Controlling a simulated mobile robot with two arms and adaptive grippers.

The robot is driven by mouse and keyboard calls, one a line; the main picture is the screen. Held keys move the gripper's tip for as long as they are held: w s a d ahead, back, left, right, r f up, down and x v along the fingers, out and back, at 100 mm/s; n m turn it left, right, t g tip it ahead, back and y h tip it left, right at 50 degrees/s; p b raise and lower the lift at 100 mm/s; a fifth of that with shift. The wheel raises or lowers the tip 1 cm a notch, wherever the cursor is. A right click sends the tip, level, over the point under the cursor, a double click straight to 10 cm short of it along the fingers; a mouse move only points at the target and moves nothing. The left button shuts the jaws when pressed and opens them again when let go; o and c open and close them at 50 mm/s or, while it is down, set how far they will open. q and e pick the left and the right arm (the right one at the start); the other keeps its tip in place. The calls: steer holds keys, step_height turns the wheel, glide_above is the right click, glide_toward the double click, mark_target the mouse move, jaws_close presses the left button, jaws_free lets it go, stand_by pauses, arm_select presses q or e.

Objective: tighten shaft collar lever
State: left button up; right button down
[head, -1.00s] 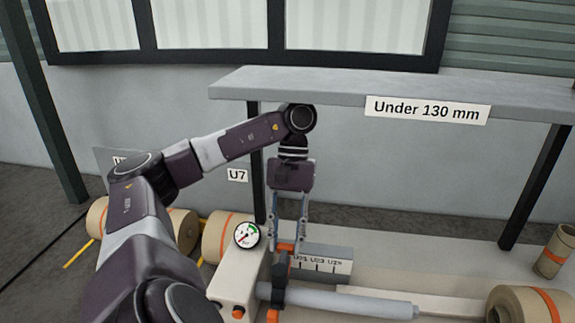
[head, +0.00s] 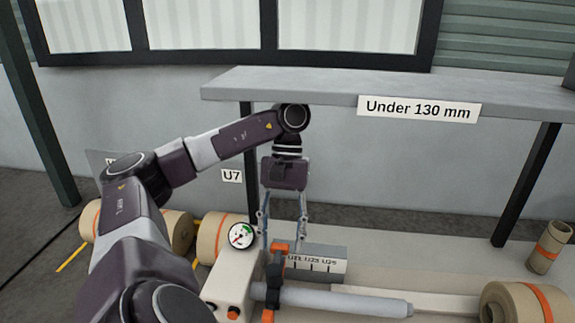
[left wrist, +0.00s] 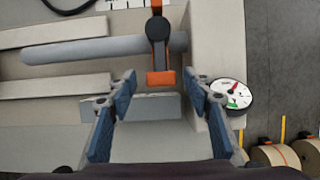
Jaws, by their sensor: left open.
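The shaft collar is a black clamp (head: 273,284) around the grey shaft (head: 345,301), beside the pale machine housing (head: 226,287). Its lever has an orange end (head: 280,247), which stands up behind the shaft. In the left wrist view the collar (left wrist: 158,30) is at the top and the orange lever end (left wrist: 160,79) is near the middle. My left gripper (head: 283,232) points down over the lever, open and empty. In the wrist view its blue-grey fingertips (left wrist: 160,82) are on either side of the orange end, with gaps. My right gripper is not in view.
A round gauge (head: 241,236) sits on the housing. A grey marked block (head: 318,263) lies behind the shaft. A shelf (head: 300,86) labelled "Under 130 mm" overhangs the bench. The bench between block and right roll is mostly clear.

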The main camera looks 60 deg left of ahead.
arm_select(q)
steer(key=shift+w+r, duration=0.1)
steer(key=shift+r, duration=0.1)
steer(key=shift+a+r, duration=0.2)
steer(key=shift+r, duration=0.15)
steer(key=w+a, duration=0.8)
steer(key=shift+w+a, duration=0.25)
stand_by(0.4)
steer(key=shift+f, duration=0.1)
steer(key=shift+d, duration=0.1)
stand_by(0.5)
